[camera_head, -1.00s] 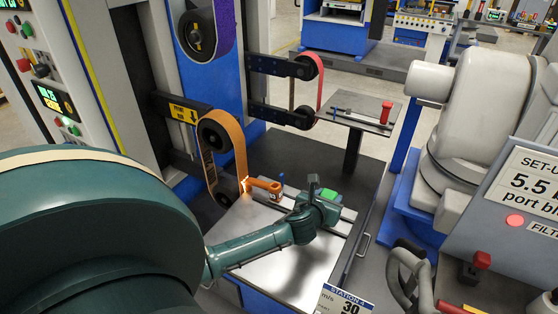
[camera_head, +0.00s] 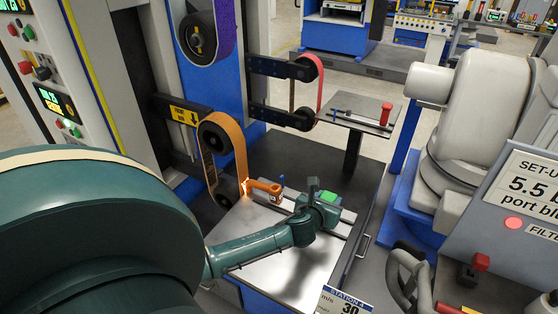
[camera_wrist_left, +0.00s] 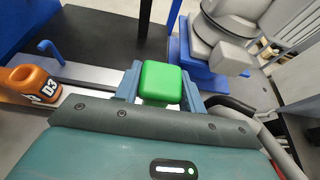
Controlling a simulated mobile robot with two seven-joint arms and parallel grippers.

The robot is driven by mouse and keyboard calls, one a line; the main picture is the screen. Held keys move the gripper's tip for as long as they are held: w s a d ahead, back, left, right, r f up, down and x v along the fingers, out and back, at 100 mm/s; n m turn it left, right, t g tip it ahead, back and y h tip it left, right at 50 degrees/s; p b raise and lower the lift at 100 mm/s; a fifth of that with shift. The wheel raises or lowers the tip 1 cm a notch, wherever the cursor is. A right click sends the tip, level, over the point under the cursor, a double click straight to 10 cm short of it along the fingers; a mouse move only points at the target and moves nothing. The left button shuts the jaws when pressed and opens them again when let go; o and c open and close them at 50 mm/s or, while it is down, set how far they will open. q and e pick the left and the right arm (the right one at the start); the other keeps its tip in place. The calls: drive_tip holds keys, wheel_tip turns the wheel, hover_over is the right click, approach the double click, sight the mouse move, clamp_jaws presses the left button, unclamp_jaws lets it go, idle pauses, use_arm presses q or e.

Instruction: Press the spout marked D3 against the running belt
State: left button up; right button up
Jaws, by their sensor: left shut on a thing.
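The orange spout (camera_head: 263,187), marked D3 in the left wrist view (camera_wrist_left: 32,86), lies on the metal tray (camera_head: 262,236). Its left end touches the orange belt (camera_head: 236,150), where a bright glow with sparks shows. My left gripper (camera_head: 318,197) is to the right of the spout, at a green block (camera_head: 329,198) by the rails. In the left wrist view the green block (camera_wrist_left: 162,82) sits between two blue finger-like parts, and the gripper is shut on it. Its lower part is hidden. My right gripper is not in view.
A belt roller (camera_head: 212,135) and a black arm with a yellow arrow sign (camera_head: 183,113) stand at the belt. A side table (camera_head: 360,118) with a red-handled item is behind. A grey machine with a set-up sign (camera_head: 528,185) is at the right.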

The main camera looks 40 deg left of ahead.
use_arm(q)
drive_tip(key=shift+s+a+f+p, duration=0.15)
drive_tip(key=shift+a+p, duration=0.2)
drive_tip(key=shift+a, duration=0.2)
idle(0.5)
drive_tip(key=shift+w+d, duration=0.25)
drive_tip(key=shift+d, duration=0.7)
drive_tip(key=shift+w+d+f, duration=0.1)
drive_tip(key=shift+w+d, duration=0.15)
drive_tip(key=shift+d, duration=0.7)
drive_tip(key=shift+w+d, duration=0.2)
drive_tip(key=shift+d, duration=0.75)
drive_tip(key=shift+d, duration=0.15)
drive_tip(key=shift+w+d+p, duration=0.1)
drive_tip(key=shift+d+p, duration=0.25)
drive_tip(key=o, duration=1.4)
drive_tip(key=shift+a, duration=0.1)
drive_tip(key=shift+c, duration=0.2)
